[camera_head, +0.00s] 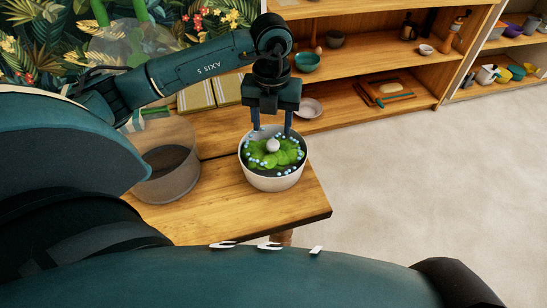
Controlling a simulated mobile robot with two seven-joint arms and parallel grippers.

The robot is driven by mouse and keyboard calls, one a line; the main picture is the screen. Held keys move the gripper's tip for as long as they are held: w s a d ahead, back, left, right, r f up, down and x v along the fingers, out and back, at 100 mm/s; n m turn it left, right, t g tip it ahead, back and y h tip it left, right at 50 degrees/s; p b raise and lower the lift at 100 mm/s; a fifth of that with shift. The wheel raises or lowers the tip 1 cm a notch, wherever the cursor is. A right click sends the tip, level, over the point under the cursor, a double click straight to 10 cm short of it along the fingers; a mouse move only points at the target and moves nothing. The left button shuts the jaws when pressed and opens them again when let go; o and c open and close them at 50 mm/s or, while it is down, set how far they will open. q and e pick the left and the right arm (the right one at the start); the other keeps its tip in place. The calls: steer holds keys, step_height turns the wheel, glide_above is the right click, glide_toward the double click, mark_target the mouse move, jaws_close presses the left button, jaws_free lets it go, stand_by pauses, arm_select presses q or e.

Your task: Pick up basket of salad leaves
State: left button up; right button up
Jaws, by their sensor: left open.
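The basket of salad leaves (270,180) is a round pale bowl-like container on the wooden table, near its right end. Green leaves (262,158) fill it, with small blue-white dots and a pale round piece in the middle. My left gripper (271,132) points down from above, its fingers apart over the far part of the basket. The fingertips reach about rim level; whether they touch the basket or leaves I cannot tell. My right gripper is not in view.
A clear round container (168,180) stands on the table (222,212) left of the basket. Behind are wooden shelves (360,60) with a teal bowl (306,62), a pale bowl (308,108) and a board (386,92). Open floor (430,180) lies to the right.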

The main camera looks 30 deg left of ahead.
mark_target(273, 143)
arm_select(q)
steer(key=shift+s+d+f, duration=0.15)
steer(key=shift+f, duration=1.45)
steer(key=shift+s+d+f, duration=0.15)
steer(key=shift+f, duration=1.4)
steer(key=shift+c, duration=0.2)
jaws_close()
